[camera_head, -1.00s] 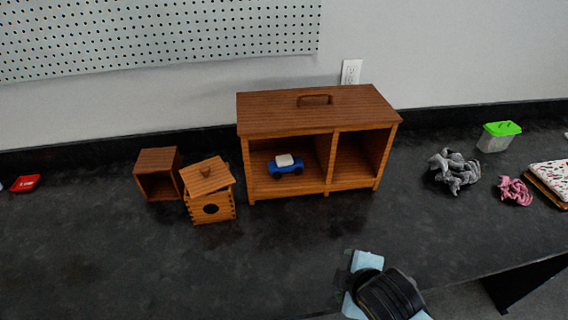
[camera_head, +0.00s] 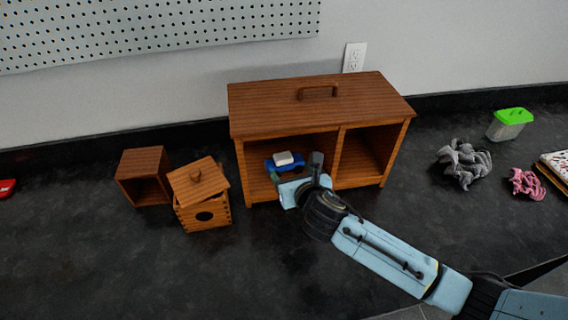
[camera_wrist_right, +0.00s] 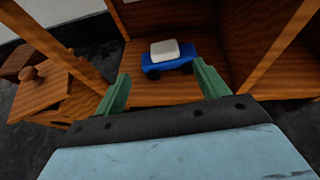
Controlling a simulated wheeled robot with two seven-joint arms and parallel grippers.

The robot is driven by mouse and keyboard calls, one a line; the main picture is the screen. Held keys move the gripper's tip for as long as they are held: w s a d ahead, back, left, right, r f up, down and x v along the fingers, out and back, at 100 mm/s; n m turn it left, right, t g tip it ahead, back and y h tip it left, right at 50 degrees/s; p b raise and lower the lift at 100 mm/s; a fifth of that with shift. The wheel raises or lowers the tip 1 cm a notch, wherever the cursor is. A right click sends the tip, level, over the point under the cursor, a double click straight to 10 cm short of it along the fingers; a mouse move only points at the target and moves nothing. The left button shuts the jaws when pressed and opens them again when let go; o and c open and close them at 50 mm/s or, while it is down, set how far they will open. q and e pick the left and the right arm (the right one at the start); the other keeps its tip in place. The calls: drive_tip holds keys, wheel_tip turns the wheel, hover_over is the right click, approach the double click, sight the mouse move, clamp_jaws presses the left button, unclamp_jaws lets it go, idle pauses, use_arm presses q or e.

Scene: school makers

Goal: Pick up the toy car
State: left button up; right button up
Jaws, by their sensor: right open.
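In the right wrist view the toy car (camera_wrist_right: 170,62) stands ahead, between and beyond the two green fingertips (camera_wrist_right: 160,85). The fingers are apart with nothing between them. My left gripper is not in view.
The cabinet's middle divider (camera_head: 338,160) stands right of my gripper. A small open wooden box (camera_head: 145,176) and a lidded wooden box (camera_head: 203,196) stand to the left. Grey cloth (camera_head: 463,163), pink cloth (camera_head: 527,184) and a green-lidded container (camera_head: 509,124) lie right. The front counter is mostly clear.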

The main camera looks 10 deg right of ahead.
sight(284, 157)
drive_tip(key=x, duration=0.4)
drive_tip(key=shift+s+b, duration=0.1)
drive_tip(key=shift+b, duration=0.2)
drive_tip(key=shift+d+b+x, duration=0.15)
drive_tip(key=shift+b+x, duration=0.2)
drive_tip(key=shift+x, duration=1.05)
drive_tip(key=shift+d+b+x, duration=0.1)
drive_tip(key=shift+b+x, duration=0.25)
drive_tip(key=shift+x, duration=1.1)
drive_tip(key=shift+d, duration=0.1)
drive_tip(key=c, duration=1.1)
